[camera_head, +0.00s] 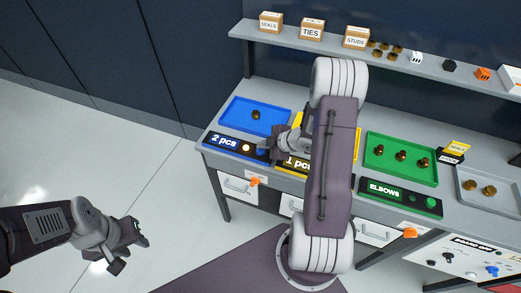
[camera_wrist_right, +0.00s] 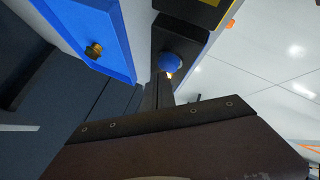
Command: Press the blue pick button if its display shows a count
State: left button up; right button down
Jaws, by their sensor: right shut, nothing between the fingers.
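The display (camera_head: 223,140) in front of the blue tray (camera_head: 228,112) reads "2 pcs", with a lit yellow lamp (camera_head: 246,148) at its right. The blue button (camera_wrist_right: 172,62) shows in the right wrist view, a glow at its lower edge; in the head view I cannot make it out beside my gripper. My right gripper (camera_head: 268,152) is shut and empty, its tip at the right end of the blue tray's panel. In the wrist view its fingers (camera_wrist_right: 165,95) point at the button; I cannot tell whether they touch. My left gripper (camera_head: 130,252) looks open and empty, away from the bench.
A yellow tray with a "1 pcs" display (camera_head: 298,162) is partly hidden behind my right arm. A green tray (camera_head: 380,172) with an "ELBOWS" panel (camera_head: 384,190) and a grey tray (camera_head: 461,194) stand to the right. A shelf (camera_head: 265,37) with labelled boxes runs above.

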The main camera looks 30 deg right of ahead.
aim_at(263, 151)
jog(key=shift+f+b, duration=0.45)
jog(key=shift+f, duration=0.1)
dwell(0.4)
jog(key=shift+r, duration=0.15)
jog(key=shift+r+p, duration=0.85)
jog(key=shift+p, duration=0.1)
notch_tip(263, 151, up, 5)
jog(key=p, duration=0.5)
jog(key=shift+r, duration=0.1)
dwell(0.3)
